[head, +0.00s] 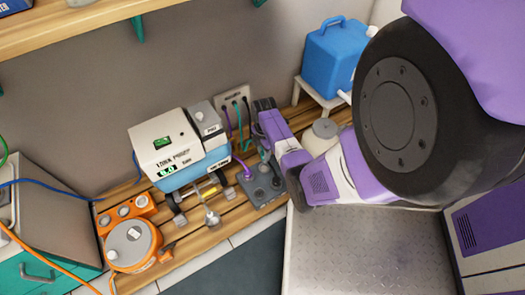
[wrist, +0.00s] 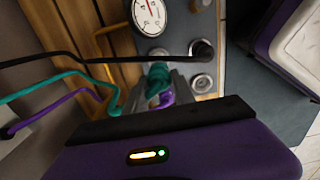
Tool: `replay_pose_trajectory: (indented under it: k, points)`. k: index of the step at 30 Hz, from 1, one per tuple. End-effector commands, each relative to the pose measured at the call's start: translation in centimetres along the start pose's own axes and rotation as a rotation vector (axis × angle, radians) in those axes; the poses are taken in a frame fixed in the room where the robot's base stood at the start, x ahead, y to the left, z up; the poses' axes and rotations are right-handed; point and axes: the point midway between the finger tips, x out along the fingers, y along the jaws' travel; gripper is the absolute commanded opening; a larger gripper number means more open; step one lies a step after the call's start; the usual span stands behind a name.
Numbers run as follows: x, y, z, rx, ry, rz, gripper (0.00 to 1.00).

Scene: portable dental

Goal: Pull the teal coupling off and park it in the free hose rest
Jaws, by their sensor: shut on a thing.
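In the wrist view my gripper (wrist: 166,88) is shut on the teal coupling (wrist: 158,76), which sits between its grey fingers near the grey panel (wrist: 178,28). The fingers partly hide the coupling, and I cannot tell whether it is still seated on a port. A purple piece (wrist: 167,99) shows just behind it. The teal hose (wrist: 48,88) comes in from the left. In the head view the teal bit (head: 262,152) is mostly covered by my purple wrist.
The panel carries a round gauge (wrist: 151,14), a black coupling (wrist: 203,49) with a black hose, and a bare round port (wrist: 202,83). Purple and yellow hoses run close by. A white-and-blue unit (head: 180,150) stands left of my arm; a blue container (head: 333,58) stands behind.

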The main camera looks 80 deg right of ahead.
Motion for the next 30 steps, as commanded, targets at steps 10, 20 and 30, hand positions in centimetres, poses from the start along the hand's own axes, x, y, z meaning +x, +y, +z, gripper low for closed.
replay_pose_trajectory:
  k: [10, 20, 30]
  points:
    - [1.9, 0.2, 0.0, 0.012, -0.002, 0.008, 0.0]
    - [5.1, 0.2, 0.0, 0.011, -0.001, 0.008, 0.0]
    - [6.0, 0.2, 0.0, 0.011, -0.001, 0.009, 0.0]
